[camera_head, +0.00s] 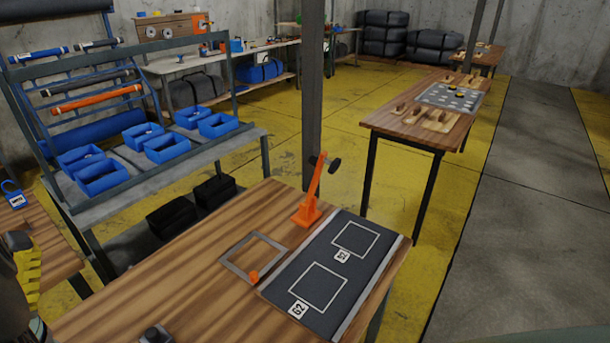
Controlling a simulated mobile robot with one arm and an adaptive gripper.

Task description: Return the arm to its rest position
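My gripper does not show clearly in the head view. A dark rounded shape at the lower left edge may be part of my arm, but I cannot tell its fingers or what they do. The near wooden table (190,265) fills the lower middle. On it lie a dark mat (295,268) with two white outlined squares labelled 62 and 52, and a grey square frame (238,268) with a small orange piece at its corner. An orange upright tool (308,205) with a dark head stands at the mat's far edge. A small dark object (155,334) is at the bottom edge.
A rack with several blue bins (102,177) and rolls stands at the left. A grey post (313,90) rises behind the near table. A second wooden table (400,122) with a grey board (452,96) stands at the right. The grey floor strip (530,200) is clear.

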